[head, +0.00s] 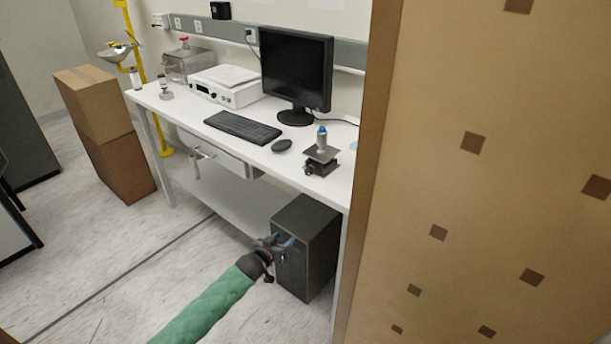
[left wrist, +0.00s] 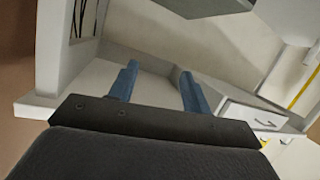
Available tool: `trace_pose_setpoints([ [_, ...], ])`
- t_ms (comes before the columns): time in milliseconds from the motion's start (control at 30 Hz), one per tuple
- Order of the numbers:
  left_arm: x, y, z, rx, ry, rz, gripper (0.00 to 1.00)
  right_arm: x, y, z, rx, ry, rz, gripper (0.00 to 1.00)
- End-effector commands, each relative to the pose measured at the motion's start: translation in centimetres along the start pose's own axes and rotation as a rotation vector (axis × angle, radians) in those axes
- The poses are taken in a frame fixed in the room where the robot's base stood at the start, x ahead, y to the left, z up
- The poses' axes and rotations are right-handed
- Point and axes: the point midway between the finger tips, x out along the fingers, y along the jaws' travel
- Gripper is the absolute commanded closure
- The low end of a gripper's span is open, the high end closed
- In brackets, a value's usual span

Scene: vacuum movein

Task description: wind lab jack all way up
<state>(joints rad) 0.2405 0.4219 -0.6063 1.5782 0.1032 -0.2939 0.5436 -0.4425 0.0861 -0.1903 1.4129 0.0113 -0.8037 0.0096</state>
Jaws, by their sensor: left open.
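The lab jack (head: 321,160) stands on the white bench near its right front edge in the head view. It is a small dark jack, and a small bottle with a blue cap (head: 322,138) stands on its top plate. A dark knob part shows at the jack's lower front left. My left gripper (head: 283,241) is below the bench top, in front of the black computer case, well apart from the jack. In the left wrist view its two blue fingers (left wrist: 158,90) are spread with nothing between them. The jack is not identifiable in that view. My right gripper is not in view.
A tall brown panel (head: 480,180) blocks the right side. Cardboard boxes (head: 95,104) stand at left; open floor lies in front.

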Motion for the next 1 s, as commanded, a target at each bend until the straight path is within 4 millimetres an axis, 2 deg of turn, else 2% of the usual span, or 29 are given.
trace_pose_setpoints([
  [33,0.6,0.1,-3.5,0.01,0.046,0.028,0.51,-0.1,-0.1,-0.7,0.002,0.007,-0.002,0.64],
  [100,0.9,0.7,-7.5,0.011,0.102,0.071,0.51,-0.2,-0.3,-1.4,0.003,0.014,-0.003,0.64],
  [200,1.2,1.4,-12.4,0.014,0.167,0.127,0.51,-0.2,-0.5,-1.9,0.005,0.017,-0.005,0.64],
  [300,1.1,2.0,-16.1,0.014,0.214,0.174,0.51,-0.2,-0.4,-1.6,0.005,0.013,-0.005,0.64],
  [400,0.9,2.5,-18.4,0.015,0.243,0.207,0.51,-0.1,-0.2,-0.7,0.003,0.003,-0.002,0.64],
  [500,0.8,2.8,-19.7,0.014,0.258,0.227,0.51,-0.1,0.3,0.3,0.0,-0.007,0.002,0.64],
  [667,1.4,3.1,-20.5,0.013,0.264,0.234,0.51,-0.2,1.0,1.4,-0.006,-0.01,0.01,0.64],
  [800,2.9,3.6,-21.1,0.011,0.265,0.234,0.51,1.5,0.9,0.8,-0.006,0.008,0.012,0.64],
  [1000,5.5,4.1,-21.7,0.012,0.263,0.232,0.51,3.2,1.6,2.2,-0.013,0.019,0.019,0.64],
])
